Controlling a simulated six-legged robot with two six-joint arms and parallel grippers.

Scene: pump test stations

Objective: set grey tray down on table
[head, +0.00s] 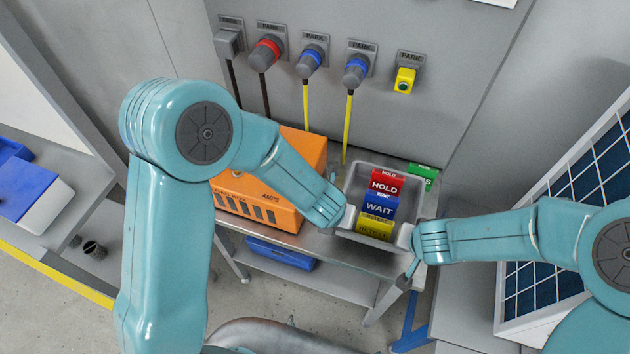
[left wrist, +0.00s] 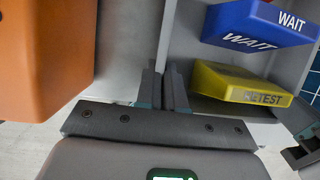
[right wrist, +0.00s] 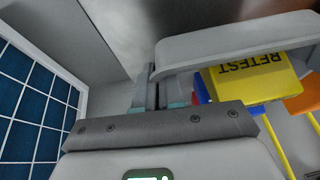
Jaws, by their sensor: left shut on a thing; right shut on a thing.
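The grey tray (head: 411,180) is over the metal table (head: 335,249) and looks about level. I cannot tell whether its underside touches the tabletop. It holds a red HOLD block (head: 386,186), a blue WAIT block (head: 380,208) and a yellow RETEST block (head: 376,228). My left gripper (head: 347,216) is shut on the tray's left side wall, also seen in the left wrist view (left wrist: 166,88). My right gripper (head: 407,237) is shut on the tray's right side, and the tray rim shows in the right wrist view (right wrist: 235,40).
An orange AMPS box (head: 262,192) stands on the table close left of the tray. A green block (head: 424,174) sits just behind its right corner. Plugs and cables hang on the wall panel (head: 440,30) behind. A solar panel (head: 570,200) leans at the right.

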